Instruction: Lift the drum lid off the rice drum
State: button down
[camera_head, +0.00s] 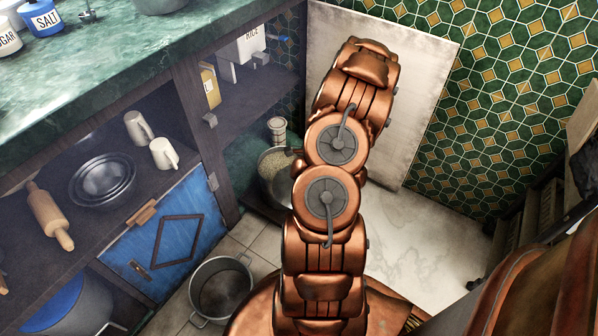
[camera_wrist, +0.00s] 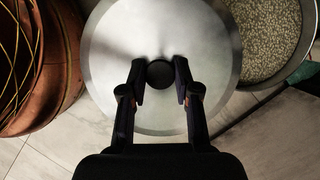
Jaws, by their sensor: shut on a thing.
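The drum lid (camera_wrist: 160,110) is a round, pale metal disc with a black knob (camera_wrist: 160,74) in the wrist view. My gripper (camera_wrist: 160,80) has its two fingers on either side of the knob and is shut on the lid. The rice drum (camera_wrist: 310,30) is open at the upper right of the wrist view, full of pale grains, and the lid is off to its left. My gripper and the lid are hidden there.
An empty metal pot (camera_head: 221,290) stands on the tiled floor near the blue cupboard door (camera_head: 160,245). A pale board (camera_head: 420,90) leans on the tiled wall. A dark stick with a green end (camera_wrist: 304,72) lies by the drum. Shelves (camera_head: 120,185) hold bowls, mugs and a rolling pin.

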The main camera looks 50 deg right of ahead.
jog(key=shift+s+r+p, duration=0.1)
jog(key=shift+r+p, duration=1.05)
jog(key=shift+r, duration=0.4)
jog(key=shift+s, duration=0.1)
